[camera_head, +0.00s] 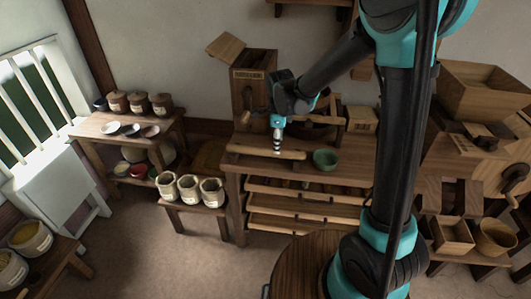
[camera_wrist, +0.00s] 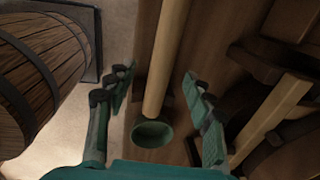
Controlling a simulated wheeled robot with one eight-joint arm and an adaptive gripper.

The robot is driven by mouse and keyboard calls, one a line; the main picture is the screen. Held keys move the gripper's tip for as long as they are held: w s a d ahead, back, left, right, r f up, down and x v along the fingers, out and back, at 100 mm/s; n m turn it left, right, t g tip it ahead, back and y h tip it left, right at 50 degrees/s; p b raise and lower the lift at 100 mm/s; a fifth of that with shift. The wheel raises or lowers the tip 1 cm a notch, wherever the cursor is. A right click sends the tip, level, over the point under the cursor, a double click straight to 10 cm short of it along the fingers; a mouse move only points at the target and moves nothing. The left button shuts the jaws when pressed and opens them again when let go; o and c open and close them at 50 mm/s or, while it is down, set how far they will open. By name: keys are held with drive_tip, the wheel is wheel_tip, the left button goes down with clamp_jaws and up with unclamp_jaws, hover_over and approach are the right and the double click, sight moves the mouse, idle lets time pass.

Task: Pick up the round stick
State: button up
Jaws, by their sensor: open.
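The round stick (camera_head: 262,151) is a long pale wooden rod lying across the top of the wooden workbench (camera_head: 232,167). In the wrist view the stick (camera_wrist: 168,50) runs up the picture, its near end between my fingers. My gripper (camera_head: 277,150) points down over the stick in the head view, and its jaws hide part of it. In the wrist view my gripper (camera_wrist: 159,76) is open, with one finger on each side of the stick and a gap to both. I cannot tell how far above the stick the fingertips are.
A green bowl (camera_head: 325,160) stands by the stick's right end; it also shows in the wrist view (camera_wrist: 152,134). Behind are an open wooden box (camera_head: 252,92) and a wooden frame. A barrel (camera_wrist: 45,70) stands beside the bench.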

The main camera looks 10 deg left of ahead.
sight(265, 152)
drive_tip(key=shift+w+d+f, duration=0.1)
drive_tip(key=shift+w+f, duration=0.05)
drive_tip(key=shift+f, duration=0.75)
drive_tip(key=shift+w+a+f, duration=0.1)
drive_tip(key=shift+w+f, duration=0.1)
drive_tip(key=shift+f, duration=0.65)
drive_tip(key=shift+w+d+f, duration=0.1)
drive_tip(key=shift+w+f, duration=0.05)
drive_tip(key=shift+f, duration=0.75)
drive_tip(key=shift+c, duration=0.3)
clamp_jaws()
